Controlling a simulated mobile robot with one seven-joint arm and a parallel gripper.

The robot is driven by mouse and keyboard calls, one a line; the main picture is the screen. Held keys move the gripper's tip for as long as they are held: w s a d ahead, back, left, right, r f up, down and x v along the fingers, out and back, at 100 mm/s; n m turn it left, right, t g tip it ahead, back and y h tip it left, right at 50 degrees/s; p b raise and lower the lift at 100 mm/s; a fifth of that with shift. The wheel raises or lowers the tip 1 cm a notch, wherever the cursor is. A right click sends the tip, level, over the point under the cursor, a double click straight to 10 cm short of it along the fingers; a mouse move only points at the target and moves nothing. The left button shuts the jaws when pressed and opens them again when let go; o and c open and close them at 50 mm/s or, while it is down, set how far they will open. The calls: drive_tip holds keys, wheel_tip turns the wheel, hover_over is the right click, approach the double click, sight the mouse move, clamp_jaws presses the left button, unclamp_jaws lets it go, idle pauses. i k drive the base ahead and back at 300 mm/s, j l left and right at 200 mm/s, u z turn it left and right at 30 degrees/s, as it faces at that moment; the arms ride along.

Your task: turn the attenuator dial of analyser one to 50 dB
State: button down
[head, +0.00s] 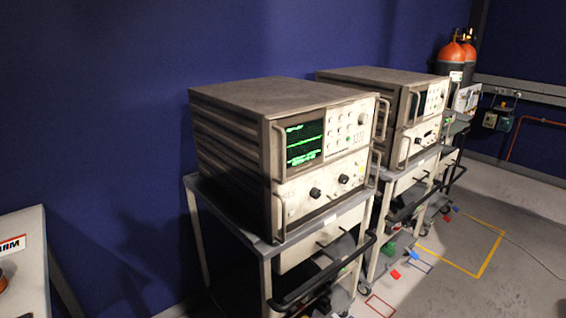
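A bulky beige and grey analyser (230,150) stands on a trolley in the middle of the head view. Its lit green screen (304,142) is at the upper left of its front, which faces right. Below are two dark round knobs, a left one (315,192) and a right one (343,179). Their labels and settings are too small to read. A second, similar analyser (375,79) stands behind it to the right, with small controls on its front. I cannot tell which is analyser one or which knob is the attenuator dial. My gripper is not in view.
The near trolley (262,245) has a dark front handle (320,285). Metal handles flank the analyser fronts. Orange-topped cylinders (457,58) stand at the back right. A white unit (22,262) is at the left edge. Grey floor (520,235) at right is mostly open.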

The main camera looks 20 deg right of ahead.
sight(315, 193)
drive_tip(key=i+j+z, duration=0.1)
drive_tip(key=z, duration=0.8)
drive_tip(key=i+j+z, duration=0.1)
drive_tip(key=z, duration=0.25)
drive_tip(key=j+z, duration=0.35)
drive_tip(key=i+j, duration=0.15)
drive_tip(key=j, duration=0.15)
